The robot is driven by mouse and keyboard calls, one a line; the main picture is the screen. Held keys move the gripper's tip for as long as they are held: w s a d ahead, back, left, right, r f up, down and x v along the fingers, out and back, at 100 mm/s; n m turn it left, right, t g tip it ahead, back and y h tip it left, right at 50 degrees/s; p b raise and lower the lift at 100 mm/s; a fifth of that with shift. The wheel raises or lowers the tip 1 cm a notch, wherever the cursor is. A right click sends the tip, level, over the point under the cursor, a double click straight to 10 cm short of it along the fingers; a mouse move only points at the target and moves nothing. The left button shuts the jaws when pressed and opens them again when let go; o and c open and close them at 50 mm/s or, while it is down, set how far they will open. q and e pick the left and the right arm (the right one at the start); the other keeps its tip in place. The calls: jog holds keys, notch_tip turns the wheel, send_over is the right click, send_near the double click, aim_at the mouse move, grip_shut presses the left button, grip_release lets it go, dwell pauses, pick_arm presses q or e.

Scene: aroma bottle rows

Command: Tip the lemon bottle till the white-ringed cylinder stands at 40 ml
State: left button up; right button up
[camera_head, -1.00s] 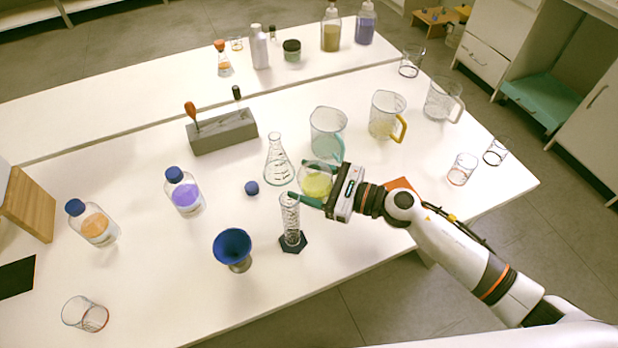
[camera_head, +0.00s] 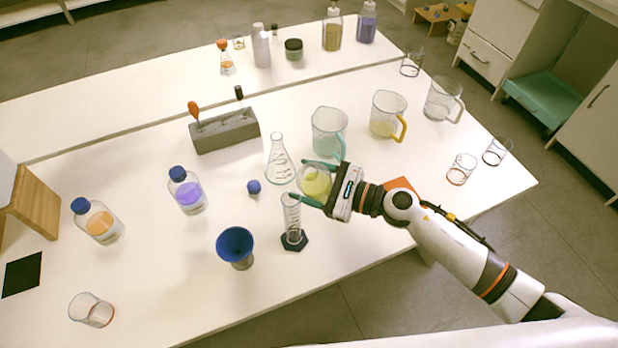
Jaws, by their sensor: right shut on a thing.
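The lemon bottle (camera_head: 315,183), clear with yellow liquid, is held above the table by my right gripper (camera_head: 322,181), whose teal-tipped fingers are shut around it. The bottle looks tilted; its mouth is hard to make out. A tall clear graduated cylinder (camera_head: 292,218) with a dark hexagonal base stands upright just below and left of the bottle. One finger overlaps the cylinder's top in the picture. I cannot make out a white ring, a stream or the liquid level in it. My left gripper is not in view.
A blue ball-like cap (camera_head: 254,187) and a conical flask (camera_head: 279,164) stand left of the bottle. A blue funnel (camera_head: 235,243) is left of the cylinder. Jugs (camera_head: 329,128) stand behind. Orange (camera_head: 98,222) and purple (camera_head: 187,192) bottles are at left. The front left table is mostly clear.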

jog(key=shift+n, duration=0.7)
jog(key=shift+s+a+r+p, duration=0.1)
jog(key=shift+r+p, duration=1.95)
jog(key=shift+p, duration=0.35)
jog(key=shift+s+a+r+p, duration=0.1)
jog(key=shift+r+p, duration=1.95)
jog(key=shift+p, duration=0.3)
dwell(1.0)
jog(key=shift+s+a+r+n+h+p, duration=0.3)
jog(key=shift+n+h+p, duration=0.3)
jog(key=shift+p, duration=0.6)
dwell(0.4)
